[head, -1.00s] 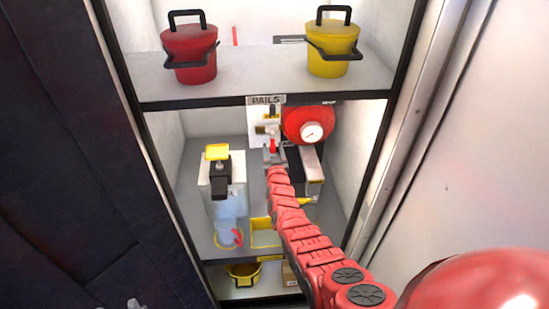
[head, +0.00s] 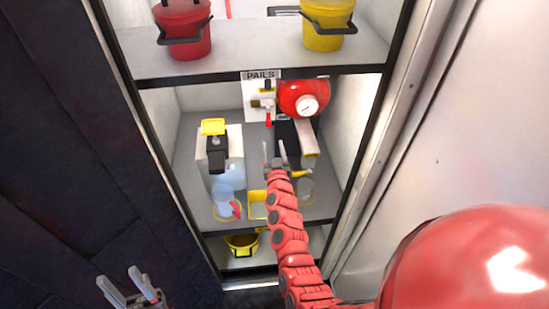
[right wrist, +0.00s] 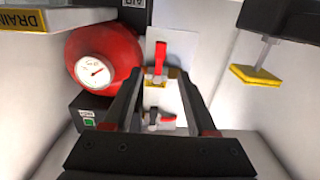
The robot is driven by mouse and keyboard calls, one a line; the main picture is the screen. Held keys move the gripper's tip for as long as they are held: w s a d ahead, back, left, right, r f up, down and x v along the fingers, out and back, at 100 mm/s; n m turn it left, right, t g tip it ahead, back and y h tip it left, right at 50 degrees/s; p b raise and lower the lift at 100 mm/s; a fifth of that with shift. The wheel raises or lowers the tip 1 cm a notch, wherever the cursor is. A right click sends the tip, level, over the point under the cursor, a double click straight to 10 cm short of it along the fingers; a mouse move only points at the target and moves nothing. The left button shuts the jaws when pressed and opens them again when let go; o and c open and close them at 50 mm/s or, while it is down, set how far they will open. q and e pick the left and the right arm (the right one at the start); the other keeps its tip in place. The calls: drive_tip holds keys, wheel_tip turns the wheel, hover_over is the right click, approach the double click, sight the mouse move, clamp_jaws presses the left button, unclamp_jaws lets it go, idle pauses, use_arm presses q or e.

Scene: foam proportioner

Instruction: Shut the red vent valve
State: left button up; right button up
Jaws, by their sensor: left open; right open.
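The red vent valve has a red lever (head: 268,120) that hangs straight down below a brass body on the white panel at the back of the middle shelf. In the right wrist view, which looks inverted, the red lever (right wrist: 160,58) points up and appears between the fingertips, beyond them. My right gripper (head: 276,150) is open and empty, in front of and below the lever, apart from it. It also shows in the right wrist view (right wrist: 159,78). My left gripper (head: 128,278) is open and empty at the lower left, outside the cabinet, far from the valve.
A red tank with a gauge (head: 303,97) is right of the valve, with a black box (head: 290,140) below. A white container with a yellow-topped part (head: 213,127) and a clear jug (head: 224,202) stand left. Pails (head: 183,32) are above. A cabinet post (head: 378,120) bounds the right.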

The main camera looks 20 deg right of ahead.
drive_tip(key=shift+b+v, duration=0.45)
drive_tip(key=shift+v, duration=1.7)
